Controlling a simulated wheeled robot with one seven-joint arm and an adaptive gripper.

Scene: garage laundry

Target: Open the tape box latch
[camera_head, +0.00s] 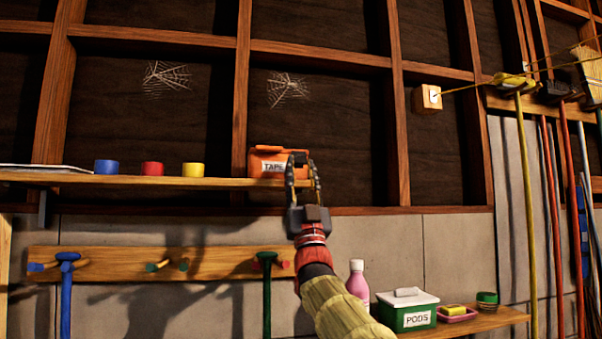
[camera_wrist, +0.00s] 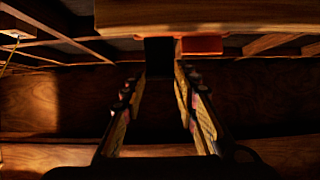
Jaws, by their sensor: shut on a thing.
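The orange tape box (camera_head: 268,162), with a white TAPE label, sits on the wall shelf. My gripper (camera_head: 303,158) reaches up from below to the box's right end, in front of the shelf's end. In the wrist view, my gripper's two fingers (camera_wrist: 160,72) close on a dark block, which looks like the latch (camera_wrist: 160,56), beside the orange box side (camera_wrist: 201,46). The fingers stand apart by the block's width. The latch's exact position is hard to tell because the fingers and shadow cover it.
Below are a peg rail (camera_head: 215,262), a pink bottle (camera_head: 357,280) and a PODS box (camera_head: 408,311). Long-handled tools hang at right.

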